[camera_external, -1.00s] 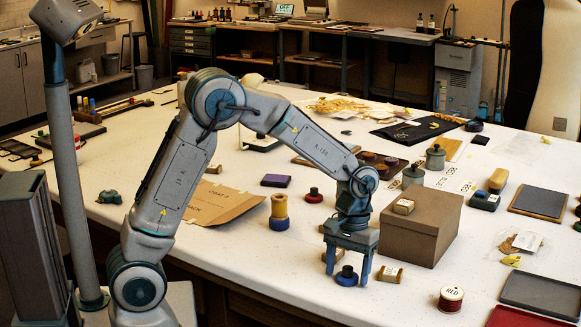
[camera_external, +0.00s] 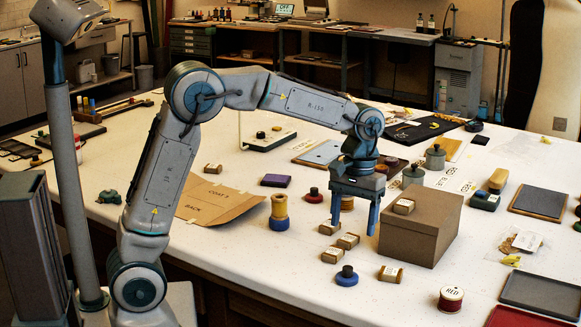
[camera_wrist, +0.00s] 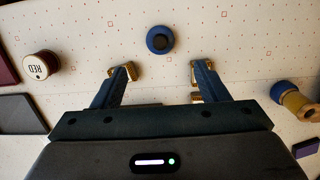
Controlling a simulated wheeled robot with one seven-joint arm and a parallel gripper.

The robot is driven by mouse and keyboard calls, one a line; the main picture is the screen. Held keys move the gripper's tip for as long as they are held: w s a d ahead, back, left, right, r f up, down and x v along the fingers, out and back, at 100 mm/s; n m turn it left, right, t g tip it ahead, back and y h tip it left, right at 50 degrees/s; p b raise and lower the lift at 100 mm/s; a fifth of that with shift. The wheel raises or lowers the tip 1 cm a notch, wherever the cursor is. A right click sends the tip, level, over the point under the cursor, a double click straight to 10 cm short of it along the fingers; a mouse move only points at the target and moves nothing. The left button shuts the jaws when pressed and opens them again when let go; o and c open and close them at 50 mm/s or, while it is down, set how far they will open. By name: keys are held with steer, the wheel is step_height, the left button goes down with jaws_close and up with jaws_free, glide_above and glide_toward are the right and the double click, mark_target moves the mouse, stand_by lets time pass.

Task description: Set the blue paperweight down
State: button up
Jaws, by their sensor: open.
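The blue paperweight (camera_external: 347,279), a round blue disc with a dark knob, stands upright on the white table (camera_external: 250,262) near its front edge. In the wrist view the paperweight (camera_wrist: 160,41) lies beyond the fingertips, centred between their lines and apart from them. My gripper (camera_external: 354,227) is open and empty, raised above the table and behind the paperweight, just left of the brown box. In the wrist view my gripper (camera_wrist: 163,71) shows both fingers spread with nothing between the tips.
Small labelled wooden blocks (camera_external: 332,256) lie close behind the paperweight, and another block (camera_external: 390,274) is to its right. The brown box (camera_external: 420,225) stands right of my gripper. A red spool (camera_external: 451,298) and a yellow spool on a blue base (camera_external: 279,212) are nearby. Table left of the paperweight is clear.

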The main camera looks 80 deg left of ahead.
steer(key=s+d+m+t, duration=0.2)
steer(key=s+d+m, duration=0.1)
steer(key=s, duration=0.8)
steer(key=s+d+m+t+y, duration=0.1)
steer(key=s+m, duration=0.5)
steer(key=s, duration=0.6)
steer(key=d+f+t, duration=0.1)
steer(key=d, duration=0.1)
steer(key=shift+d, duration=0.35)
